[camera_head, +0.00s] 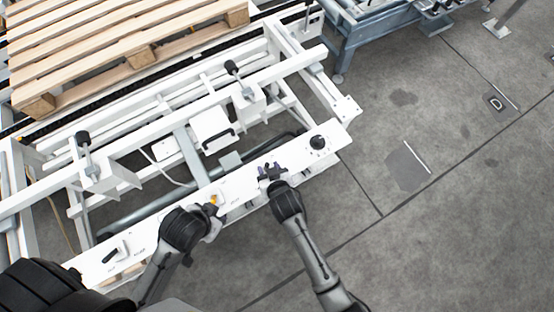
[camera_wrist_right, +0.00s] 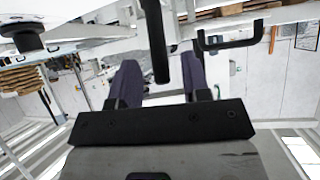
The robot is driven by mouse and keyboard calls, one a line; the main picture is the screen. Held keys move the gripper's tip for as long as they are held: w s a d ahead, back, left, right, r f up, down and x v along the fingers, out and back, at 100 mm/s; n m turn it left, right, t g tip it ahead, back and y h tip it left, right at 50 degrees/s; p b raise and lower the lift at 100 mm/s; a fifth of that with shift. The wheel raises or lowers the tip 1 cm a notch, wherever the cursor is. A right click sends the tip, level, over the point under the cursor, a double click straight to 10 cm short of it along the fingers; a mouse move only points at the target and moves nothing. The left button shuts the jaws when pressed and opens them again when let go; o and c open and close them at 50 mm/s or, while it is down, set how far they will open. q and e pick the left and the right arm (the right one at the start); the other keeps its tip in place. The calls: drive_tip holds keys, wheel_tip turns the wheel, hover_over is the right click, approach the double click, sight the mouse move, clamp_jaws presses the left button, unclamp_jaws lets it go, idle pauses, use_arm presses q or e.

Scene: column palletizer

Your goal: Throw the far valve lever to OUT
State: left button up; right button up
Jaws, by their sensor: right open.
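A long white panel (camera_head: 165,232) runs across the front of the white machine frame. My right gripper (camera_head: 268,168) is over the panel's right part, its dark purple fingers apart. In the right wrist view, a black lever (camera_wrist_right: 153,40) stands between the two open fingers (camera_wrist_right: 160,85), with gaps visible on both sides; contact cannot be made out. In the head view this lever is mostly lost among the fingers. Another black lever (camera_head: 117,253) is at the panel's left end, beside small lettering too small to read. My left arm's wrist is over the panel's middle; its fingers are hidden.
A black round knob (camera_head: 318,142) is right of my right gripper. A black handle (camera_head: 219,140) sits on a white box behind the panel. Two black-topped posts (camera_head: 231,67) stand on the frame. A wooden pallet (camera_head: 110,40) lies behind.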

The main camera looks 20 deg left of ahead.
use_arm(q)
wheel_tip(320, 180, up, 3)
drive_tip(key=shift+f+p, duration=0.15)
drive_tip(key=shift+p, duration=0.95)
use_arm(e)
drive_tip(key=v, duration=1)
drive_tip(key=shift+s+d+r, duration=0.2)
drive_tip(key=shift+s+d, duration=0.05)
